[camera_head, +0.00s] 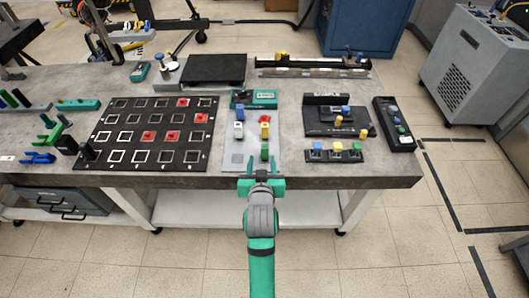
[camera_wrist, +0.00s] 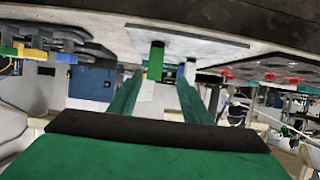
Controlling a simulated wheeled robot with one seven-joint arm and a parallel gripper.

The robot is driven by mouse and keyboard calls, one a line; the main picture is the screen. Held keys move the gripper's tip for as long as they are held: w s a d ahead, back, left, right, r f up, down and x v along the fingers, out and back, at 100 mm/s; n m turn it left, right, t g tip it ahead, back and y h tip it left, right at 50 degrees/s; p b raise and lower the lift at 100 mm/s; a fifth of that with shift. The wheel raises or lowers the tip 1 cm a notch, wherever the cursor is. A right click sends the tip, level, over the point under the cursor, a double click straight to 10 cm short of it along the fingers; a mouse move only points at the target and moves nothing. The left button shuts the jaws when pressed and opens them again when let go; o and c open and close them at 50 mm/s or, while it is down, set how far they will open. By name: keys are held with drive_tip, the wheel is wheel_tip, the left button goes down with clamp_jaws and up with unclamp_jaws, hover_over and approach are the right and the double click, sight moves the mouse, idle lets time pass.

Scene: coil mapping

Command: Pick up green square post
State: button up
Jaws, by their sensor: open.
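The green square post (camera_head: 264,152) stands at the near end of a light grey plate (camera_head: 237,158), close to the table's front edge. In the wrist view, which looks upside down, the green post (camera_wrist: 154,62) shows beyond and between my two green fingers. My gripper (camera_head: 261,175) is open and empty at the table's front edge, just short of the post. My gripper's fingers (camera_wrist: 157,92) are apart, and the post is not visibly touched by them.
Red, white and blue pieces share the grey plate. A black grid board (camera_head: 147,133) with red squares lies left. Right are a black block stand (camera_head: 338,120), a small rack (camera_head: 334,157) of coloured blocks and a black button box (camera_head: 394,124). Floor before the table is clear.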

sight(264, 152)
drive_tip(key=x, duration=0.5)
drive_tip(key=d+x, duration=0.1)
drive_tip(key=x, duration=0.2)
drive_tip(key=shift+w+f, duration=0.1)
drive_tip(key=shift+w, duration=0.05)
drive_tip(key=shift+d, duration=0.2)
drive_tip(key=shift+a, duration=0.25)
drive_tip(key=c, duration=0.4)
clamp_jaws()
